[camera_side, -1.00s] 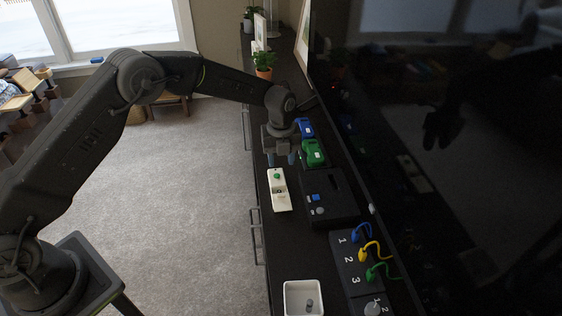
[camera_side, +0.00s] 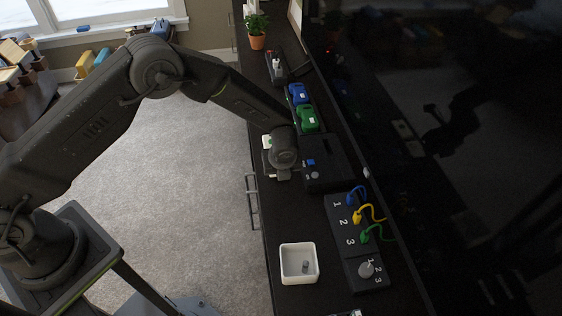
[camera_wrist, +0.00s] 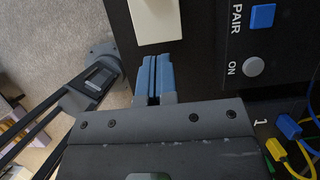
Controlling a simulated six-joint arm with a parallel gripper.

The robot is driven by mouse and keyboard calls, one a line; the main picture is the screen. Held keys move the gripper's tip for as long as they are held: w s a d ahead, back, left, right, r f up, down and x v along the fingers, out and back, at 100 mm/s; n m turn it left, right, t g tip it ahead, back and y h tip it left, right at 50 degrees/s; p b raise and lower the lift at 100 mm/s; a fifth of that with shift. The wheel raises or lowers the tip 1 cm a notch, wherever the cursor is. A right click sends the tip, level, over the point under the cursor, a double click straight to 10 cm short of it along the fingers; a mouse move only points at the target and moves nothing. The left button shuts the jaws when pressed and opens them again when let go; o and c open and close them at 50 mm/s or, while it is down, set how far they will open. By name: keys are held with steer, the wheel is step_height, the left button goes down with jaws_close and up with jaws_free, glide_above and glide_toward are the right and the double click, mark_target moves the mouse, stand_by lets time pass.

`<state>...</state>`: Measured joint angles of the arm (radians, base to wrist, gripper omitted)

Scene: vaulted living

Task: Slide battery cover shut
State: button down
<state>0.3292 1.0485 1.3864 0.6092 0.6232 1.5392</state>
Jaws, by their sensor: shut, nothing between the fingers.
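The white handheld device (camera_wrist: 158,20) lies on the dark cabinet top. The wrist view shows its plain near end at the top. In the side view a small white part with green (camera_side: 267,141) shows beside my arm, and the rest is hidden. I cannot make out the battery cover as a separate part. My gripper (camera_wrist: 153,58) is shut and empty, its two blue fingers side by side just below the device's near end. I cannot tell whether they touch it. In the side view my wrist hides the fingertips.
A black box with a blue PAIR button (camera_wrist: 262,16) and a grey ON button (camera_wrist: 253,66) stands close on the right. Green (camera_side: 308,118) and blue (camera_side: 298,93) items lie behind. A white bin (camera_side: 299,279) and a numbered cable panel (camera_side: 345,232) are nearer. The dark screen borders the right.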

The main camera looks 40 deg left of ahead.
steer(key=x, duration=0.3)
steer(key=shift+w+a+r, duration=0.1)
steer(key=shift+w+a, duration=0.15)
steer(key=shift+w+a+r, duration=0.1)
steer(key=shift+w+a, duration=1)
steer(key=shift+a, duration=0.05)
